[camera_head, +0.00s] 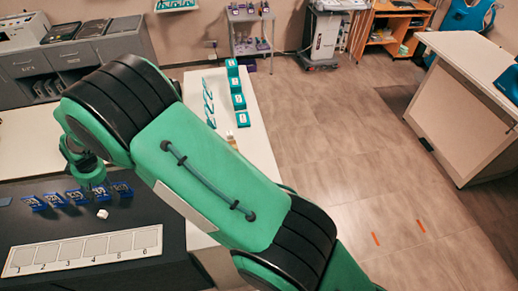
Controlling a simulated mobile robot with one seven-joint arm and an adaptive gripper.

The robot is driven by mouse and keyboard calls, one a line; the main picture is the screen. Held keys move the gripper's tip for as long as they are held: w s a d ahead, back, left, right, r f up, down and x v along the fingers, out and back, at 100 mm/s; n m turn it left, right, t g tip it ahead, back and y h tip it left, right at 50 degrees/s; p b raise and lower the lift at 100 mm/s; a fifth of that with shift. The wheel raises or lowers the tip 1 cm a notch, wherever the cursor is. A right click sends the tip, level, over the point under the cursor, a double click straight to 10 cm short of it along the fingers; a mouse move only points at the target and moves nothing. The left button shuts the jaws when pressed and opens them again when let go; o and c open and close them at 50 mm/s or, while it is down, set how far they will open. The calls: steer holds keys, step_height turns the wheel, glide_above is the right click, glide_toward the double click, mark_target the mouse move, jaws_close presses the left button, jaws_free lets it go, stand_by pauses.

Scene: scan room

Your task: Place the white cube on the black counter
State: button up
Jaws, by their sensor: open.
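My gripper (98,192) hangs just above and behind the cube, close to the blue cards. It is open and appears empty. The fingertips are small and partly hidden, and I cannot tell the exact gap to the cube.
A white table (256,141) holds green boxes (237,101).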

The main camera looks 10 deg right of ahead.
steer(key=w+d+r+m+t, duration=0.1)
steer(key=w+d+r, duration=0.2)
steer(key=d+r, duration=0.7)
steer(key=w+d+r+m, duration=0.2)
steer(key=d+r, duration=0.7)
steer(key=d, duration=0.1)
steer(key=s+d+r+m+t, duration=0.1)
steer(key=s+d+r, duration=0.1)
steer(key=d+r, duration=0.55)
steer(key=s+d+r+m, duration=0.15)
steer(key=d+r, duration=0.35)
steer(key=d, duration=0.6)
steer(key=s+d+r+m+t+h, duration=0.1)
steer(key=s+d+r, duration=0.2)
steer(key=s+d, duration=0.45)
steer(key=s+d+r+m, duration=0.1)
steer(key=s+d+r, duration=0.3)
steer(key=d, duration=0.6)
steer(key=s+d+f+m+t+h, duration=0.1)
steer(key=s+d+m+h, duration=0.1)
steer(key=s+d, duration=1.1)
steer(key=s+m, duration=0.1)
steer(key=s, duration=0.3)
steer(key=shift+s+d+f, duration=0.3)
steer(key=shift+d+f, duration=0.1)
